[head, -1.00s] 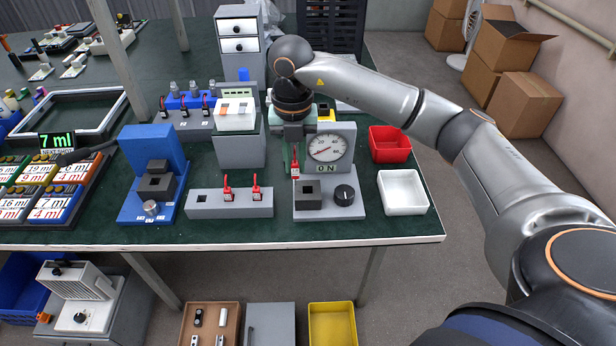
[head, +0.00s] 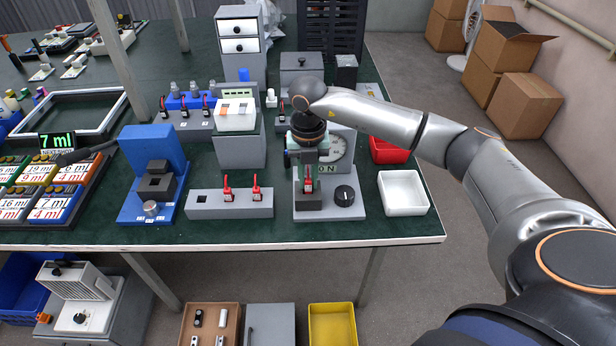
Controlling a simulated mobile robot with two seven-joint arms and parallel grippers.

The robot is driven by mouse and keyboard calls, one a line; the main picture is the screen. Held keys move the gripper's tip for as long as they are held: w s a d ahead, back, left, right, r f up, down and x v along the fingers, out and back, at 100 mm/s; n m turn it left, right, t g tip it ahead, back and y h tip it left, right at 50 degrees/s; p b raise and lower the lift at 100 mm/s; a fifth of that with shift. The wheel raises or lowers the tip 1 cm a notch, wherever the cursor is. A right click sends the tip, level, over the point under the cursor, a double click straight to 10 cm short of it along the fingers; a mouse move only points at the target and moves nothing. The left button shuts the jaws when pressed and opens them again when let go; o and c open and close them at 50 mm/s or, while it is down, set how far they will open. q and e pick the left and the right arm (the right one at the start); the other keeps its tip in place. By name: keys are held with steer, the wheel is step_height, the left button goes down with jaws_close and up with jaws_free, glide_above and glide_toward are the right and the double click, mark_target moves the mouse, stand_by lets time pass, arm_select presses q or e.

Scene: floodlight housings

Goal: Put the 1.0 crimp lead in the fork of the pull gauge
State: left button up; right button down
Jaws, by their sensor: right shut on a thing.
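The pull gauge has a grey base (head: 340,208), a round dial partly hidden behind my arm, and a black knob (head: 345,195). Its dark fork block (head: 309,204) sits at the front left of the base. My right gripper (head: 309,174) is shut on a red crimp lead (head: 308,186), held upright over the block. The gripper and lead hide the block's slot, so I cannot tell whether the lead is in it or just above. The lead's size marking is too small to read. My left gripper is not in view.
A grey holder (head: 205,205) left of the gauge carries two similar red leads (head: 228,194) (head: 257,193). A blue press (head: 150,150) stands further left. A white tray (head: 403,208) and a red bin (head: 387,151) are right of the gauge. The table's front edge is close.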

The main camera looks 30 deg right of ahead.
steer(key=c, duration=0.8)
jaws_free()
steer(key=shift+f, duration=0.1)
steer(key=shift+c, duration=0.2)
